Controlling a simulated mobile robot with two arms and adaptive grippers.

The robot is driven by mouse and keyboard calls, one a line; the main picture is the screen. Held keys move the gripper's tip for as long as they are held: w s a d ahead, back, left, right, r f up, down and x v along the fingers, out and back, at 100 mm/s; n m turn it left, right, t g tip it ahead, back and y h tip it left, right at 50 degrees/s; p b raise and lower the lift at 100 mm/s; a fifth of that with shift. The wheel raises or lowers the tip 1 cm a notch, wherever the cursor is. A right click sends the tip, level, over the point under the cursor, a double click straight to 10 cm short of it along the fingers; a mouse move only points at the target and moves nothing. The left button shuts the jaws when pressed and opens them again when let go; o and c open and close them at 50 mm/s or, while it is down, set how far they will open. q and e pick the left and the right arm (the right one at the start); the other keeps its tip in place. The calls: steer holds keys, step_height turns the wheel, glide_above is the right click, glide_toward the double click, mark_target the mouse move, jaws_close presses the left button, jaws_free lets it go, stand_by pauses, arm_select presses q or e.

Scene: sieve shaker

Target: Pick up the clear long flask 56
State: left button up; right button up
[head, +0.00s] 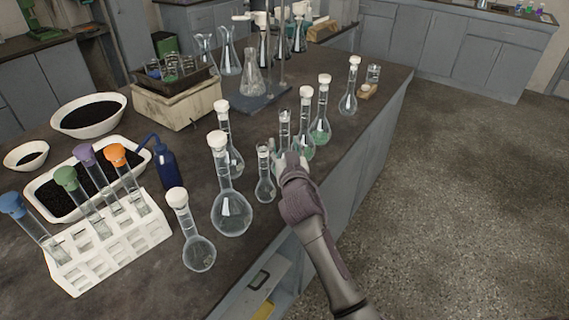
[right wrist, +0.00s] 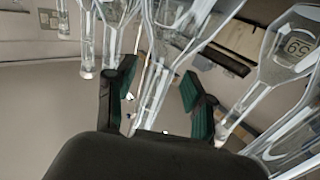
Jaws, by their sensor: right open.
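My right gripper (head: 291,163) is at the right edge of the bench, among clear long-necked flasks. It is open. In the right wrist view a clear glass neck (right wrist: 152,88) shows between the spread fingers; I cannot tell if they touch it. Close by in the head view are a clear flask (head: 265,188) just left of the gripper and another narrow-necked one (head: 285,128) behind it, partly hidden. A numbered clear flask (right wrist: 290,50) is right of the fingers in the wrist view; its label looks like 59, but I cannot tell surely. Which flask is 56 is unclear. My left gripper is not in view.
White-stoppered clear flasks (head: 232,214) and (head: 198,252) stand left of the gripper. Flasks with green liquid (head: 320,131) stand behind it. A white tube rack (head: 110,250) is at the left front. Open floor (head: 460,200) lies right of the bench.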

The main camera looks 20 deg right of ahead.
steer(key=shift+w+d, duration=0.1)
steer(key=shift+w, duration=0.35)
jaws_close()
steer(key=shift+r, duration=0.2)
